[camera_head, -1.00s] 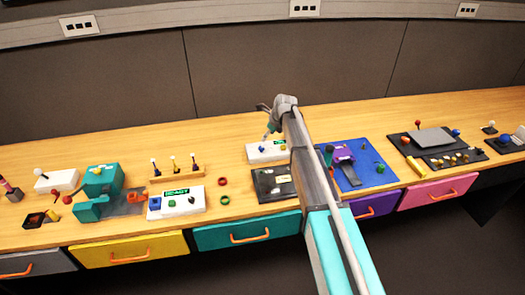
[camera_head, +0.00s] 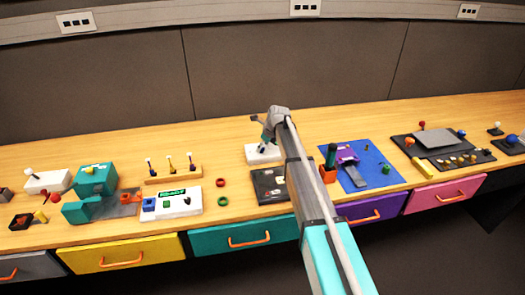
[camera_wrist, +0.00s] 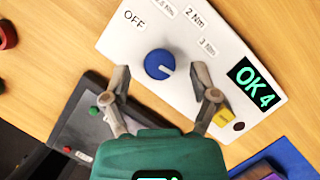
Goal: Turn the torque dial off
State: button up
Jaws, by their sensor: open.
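The torque dial (camera_wrist: 159,64) is a round blue knob on a tilted-looking white panel (camera_wrist: 150,28) in the wrist view. A pale mark sits on the knob's lower right part, away from the printed OFF at the panel's upper left. Labels 2 Nm and 3 Nm run along the panel's top. My gripper (camera_wrist: 161,71) is open, with one fingertip on each side of the dial and gaps visible to both. In the head view my gripper (camera_head: 265,143) is over the white panel (camera_head: 257,157) and hides the dial.
A green display (camera_wrist: 254,84) reads OK 4 on the panel, near a yellow button (camera_wrist: 225,117). A dark box (camera_wrist: 82,120) with small buttons lies beside the panel. A blue board (camera_head: 375,161) stands right of my arm. Red and green rings (camera_head: 221,182) lie to the left.

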jog(key=shift+a+f, duration=0.1)
jog(key=shift+f, duration=0.2)
grip_shut()
dwell(0.4)
